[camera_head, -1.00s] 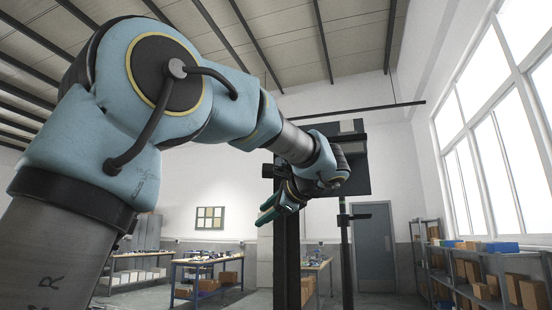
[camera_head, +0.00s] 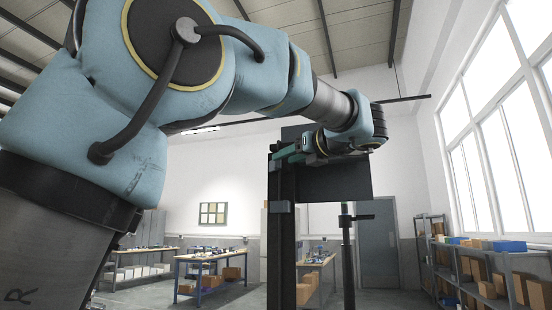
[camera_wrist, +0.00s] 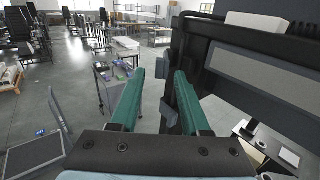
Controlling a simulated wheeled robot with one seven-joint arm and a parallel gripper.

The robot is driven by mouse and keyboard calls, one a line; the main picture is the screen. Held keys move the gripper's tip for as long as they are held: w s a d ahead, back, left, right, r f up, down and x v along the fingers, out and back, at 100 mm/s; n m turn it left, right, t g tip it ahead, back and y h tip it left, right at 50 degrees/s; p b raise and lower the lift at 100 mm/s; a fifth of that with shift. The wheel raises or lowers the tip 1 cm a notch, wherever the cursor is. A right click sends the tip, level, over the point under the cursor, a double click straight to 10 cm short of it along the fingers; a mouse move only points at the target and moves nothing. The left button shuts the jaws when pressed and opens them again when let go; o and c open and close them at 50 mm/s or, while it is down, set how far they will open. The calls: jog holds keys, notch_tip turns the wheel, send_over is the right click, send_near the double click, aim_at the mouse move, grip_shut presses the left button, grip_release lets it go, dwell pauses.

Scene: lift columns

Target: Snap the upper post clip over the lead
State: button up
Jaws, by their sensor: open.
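My gripper (camera_head: 277,155) is raised at the top of the dark upright post (camera_head: 283,245) in the head view, its green fingers pointing left. In the wrist view my gripper (camera_wrist: 160,75) is open, with a clear gap between the two green fingers. A small dark clip-like piece (camera_wrist: 168,104) on the post shows between the fingers, nearer the right finger; I cannot tell whether they touch. Another small piece (camera_wrist: 164,65) sits just beyond it. A grey block (camera_head: 281,207) is on the post lower down in the head view. I cannot make out the lead for certain.
A dark panel (camera_head: 338,178) stands beside the post, close to my wrist. A thinner stand (camera_head: 347,250) is to its right. Workbenches (camera_head: 210,262) and a shelf with boxes (camera_head: 480,275) are further back. Open floor (camera_wrist: 75,75) lies left in the wrist view.

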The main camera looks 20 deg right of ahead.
aim_at(276, 169)
jog(key=w, duration=0.1)
jog(key=w+p, duration=0.1)
jog(key=w, duration=0.1)
jog(key=w+a, duration=0.1)
jog(key=w, duration=0.1)
jog(key=shift+w, duration=0.2)
jog(key=shift+d, duration=0.1)
jog(key=shift+c, duration=0.3)
